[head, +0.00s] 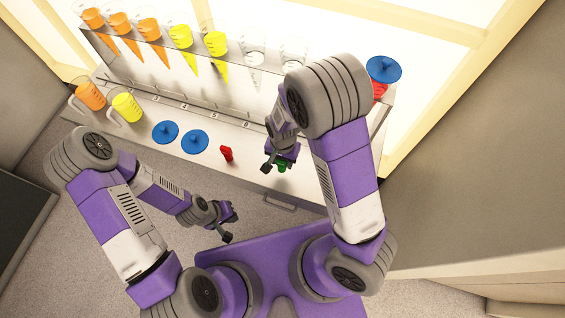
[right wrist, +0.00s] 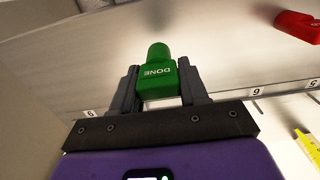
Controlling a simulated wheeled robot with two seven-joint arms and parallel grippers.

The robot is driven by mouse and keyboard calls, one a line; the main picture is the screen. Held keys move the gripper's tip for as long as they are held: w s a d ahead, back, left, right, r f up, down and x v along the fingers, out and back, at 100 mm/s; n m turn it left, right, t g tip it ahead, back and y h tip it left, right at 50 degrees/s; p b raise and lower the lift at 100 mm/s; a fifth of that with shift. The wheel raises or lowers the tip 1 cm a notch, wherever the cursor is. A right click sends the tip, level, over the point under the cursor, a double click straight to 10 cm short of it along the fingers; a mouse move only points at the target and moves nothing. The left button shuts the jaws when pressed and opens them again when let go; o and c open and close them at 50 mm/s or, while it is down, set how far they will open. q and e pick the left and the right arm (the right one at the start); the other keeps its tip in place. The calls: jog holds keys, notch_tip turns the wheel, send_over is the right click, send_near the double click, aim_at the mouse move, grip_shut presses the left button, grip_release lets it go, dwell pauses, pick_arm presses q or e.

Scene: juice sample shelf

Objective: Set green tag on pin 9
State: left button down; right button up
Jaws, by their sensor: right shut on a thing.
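The green tag (right wrist: 158,75) has the word DONE on it and sits between the two fingers of my right gripper (right wrist: 158,88). In the head view the green tag (head: 282,167) shows just below my right gripper (head: 281,163), above the front part of the white shelf unit (head: 200,140). Small number labels run along the shelf; in the right wrist view one label (right wrist: 89,113) lies left of the gripper, and I cannot read its digit for sure. I cannot make out pin 9. My left gripper (head: 230,225) looks open and empty, low in front of the shelf.
A red tag (head: 227,153) stands on the shelf, left of my right gripper. Two blue discs (head: 195,141) lie further left, beside a yellow jug (head: 128,107) and an orange jug (head: 90,95). Cones of juice hang in the upper rack (head: 150,55). Another blue disc (head: 383,69) is far right.

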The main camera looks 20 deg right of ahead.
notch_tip(320, 180, up, 4)
jog(key=shift+w+d+r+p, duration=0.1)
jog(key=shift+d+r+p, duration=0.05)
jog(key=shift+p, duration=0.4)
jog(key=w+d+m+p, duration=0.3)
jog(key=d+m+p, duration=0.3)
jog(key=d, duration=2.1)
jog(key=f+b, duration=0.1)
jog(key=f, duration=0.1)
jog(key=f+b, duration=0.1)
jog(key=f, duration=0.1)
jog(key=shift+s+d+f+b, duration=0.1)
jog(key=shift+s+d+b, duration=0.1)
jog(key=shift+b, duration=0.2)
jog(key=shift+f+b, duration=1.8)
jog(key=shift+f, duration=0.2)
